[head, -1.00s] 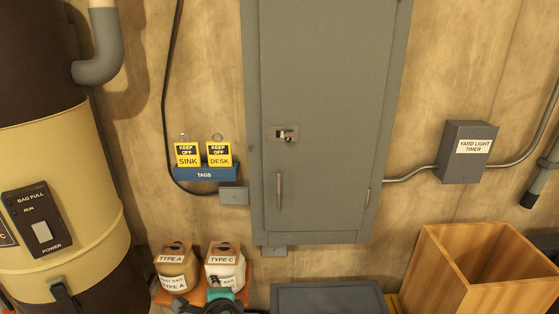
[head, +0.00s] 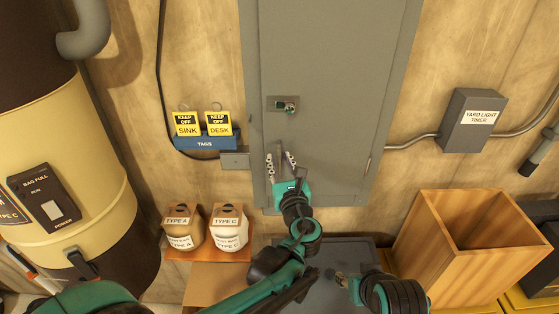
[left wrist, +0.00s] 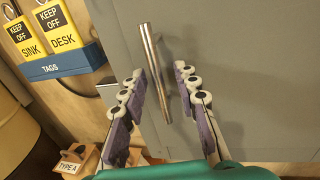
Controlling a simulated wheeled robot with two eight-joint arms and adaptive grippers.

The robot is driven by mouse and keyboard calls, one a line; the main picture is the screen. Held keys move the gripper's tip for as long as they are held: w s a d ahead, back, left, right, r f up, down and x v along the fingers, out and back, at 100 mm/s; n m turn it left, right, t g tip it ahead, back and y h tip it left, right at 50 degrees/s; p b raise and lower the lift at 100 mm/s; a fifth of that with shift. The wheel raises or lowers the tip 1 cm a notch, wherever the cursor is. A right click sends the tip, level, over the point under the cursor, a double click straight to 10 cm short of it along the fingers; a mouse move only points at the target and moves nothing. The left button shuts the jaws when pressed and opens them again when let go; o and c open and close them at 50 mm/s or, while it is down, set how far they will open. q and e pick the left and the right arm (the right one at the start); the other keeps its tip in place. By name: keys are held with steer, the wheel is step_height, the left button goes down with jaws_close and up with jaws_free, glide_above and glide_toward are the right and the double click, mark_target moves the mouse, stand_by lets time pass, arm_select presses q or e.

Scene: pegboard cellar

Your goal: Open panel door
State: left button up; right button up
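The grey panel door (head: 330,90) on the wall is shut, with a small latch plate (head: 283,104) at its left side. Its upright metal bar handle (left wrist: 154,70) shows between my open fingers in the left wrist view; in the head view my gripper mostly covers it. My left gripper (head: 281,160) is open in front of the door's lower left part, fingers pointing up at the handle. I cannot tell whether a finger touches the bar. My right gripper (head: 341,278) is low, over a dark grey surface, small and partly shown; its fingers are unclear.
A blue tag holder (head: 206,144) with yellow tags hangs left of the panel. A tan and brown canister (head: 60,160) fills the left. A wooden bin (head: 470,250) and a timer box (head: 468,120) are at the right.

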arm_select(q)
steer(key=shift+w+a, duration=0.1)
steer(key=shift+w, duration=0.1)
jaws_close()
stand_by(0.3)
